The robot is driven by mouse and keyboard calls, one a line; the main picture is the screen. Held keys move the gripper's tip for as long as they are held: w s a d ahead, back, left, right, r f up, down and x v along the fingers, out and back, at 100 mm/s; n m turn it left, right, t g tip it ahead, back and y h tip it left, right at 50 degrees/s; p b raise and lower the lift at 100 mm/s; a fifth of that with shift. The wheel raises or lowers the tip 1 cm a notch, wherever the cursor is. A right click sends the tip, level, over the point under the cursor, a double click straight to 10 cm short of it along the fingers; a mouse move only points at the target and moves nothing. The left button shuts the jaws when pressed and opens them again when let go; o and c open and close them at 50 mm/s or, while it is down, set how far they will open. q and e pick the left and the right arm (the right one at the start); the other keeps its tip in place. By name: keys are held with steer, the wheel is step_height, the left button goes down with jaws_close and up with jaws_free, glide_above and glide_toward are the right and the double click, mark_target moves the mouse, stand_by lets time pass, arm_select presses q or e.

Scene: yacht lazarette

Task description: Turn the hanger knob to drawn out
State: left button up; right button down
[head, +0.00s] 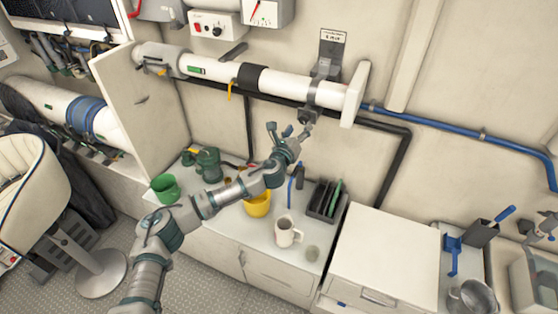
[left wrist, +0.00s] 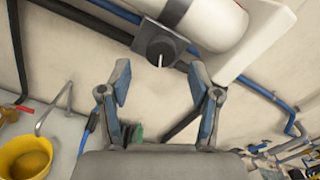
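The hanger knob (head: 307,116) is a small dark knob under the grey clamp (head: 326,88) near the right end of the white pipe. In the left wrist view the knob (left wrist: 160,48) shows as a dark round face on a dark block, with a white pointer line roughly upright in the picture. My left gripper (head: 288,130) is just below and left of the knob in the head view. In the left wrist view its two fingers (left wrist: 160,78) are spread wide, with nothing between them, and the knob lies beyond their tips. My right gripper is not in view.
The white pipe (head: 285,84) runs along the wall, with a white end plate (head: 354,95) right of the knob. A black pipe (head: 393,170) runs below. The counter holds a yellow pot (head: 258,206), a white mug (head: 286,234) and a dark rack (head: 322,208).

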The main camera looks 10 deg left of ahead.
arm_select(q)
steer(key=v, duration=1.6)
steer(key=shift+s, duration=0.2)
stand_by(0.5)
steer(key=shift+a, duration=0.1)
steer(key=v, duration=1.1)
steer(key=shift+s+a, duration=0.2)
steer(key=shift+s, duration=0.15)
